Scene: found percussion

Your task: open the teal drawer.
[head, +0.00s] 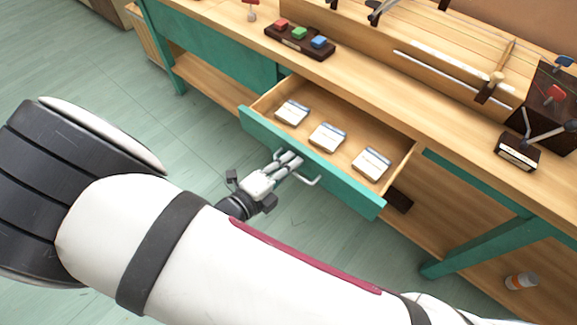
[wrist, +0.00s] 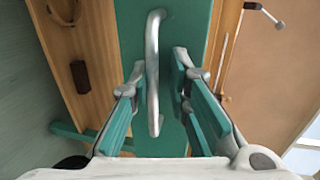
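The teal drawer (head: 310,165) stands pulled out from the bench, with its inside showing. Its front panel also fills the middle of the wrist view (wrist: 185,20). A silver bar handle (head: 308,181) is on the drawer front. My gripper (head: 292,160) is at the handle. In the wrist view, the handle (wrist: 153,70) lies between my gripper's two fingers (wrist: 160,66), with gaps visible beside it. The fingers are apart and hold nothing that I can see.
Several white packets, one being a middle packet (head: 328,138), lie in the drawer. A block stand (head: 300,42) and a dark box (head: 517,152) sit on the benchtop. A white bottle (head: 521,281) is on the lower shelf. Green floor (head: 120,80) is clear at the left.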

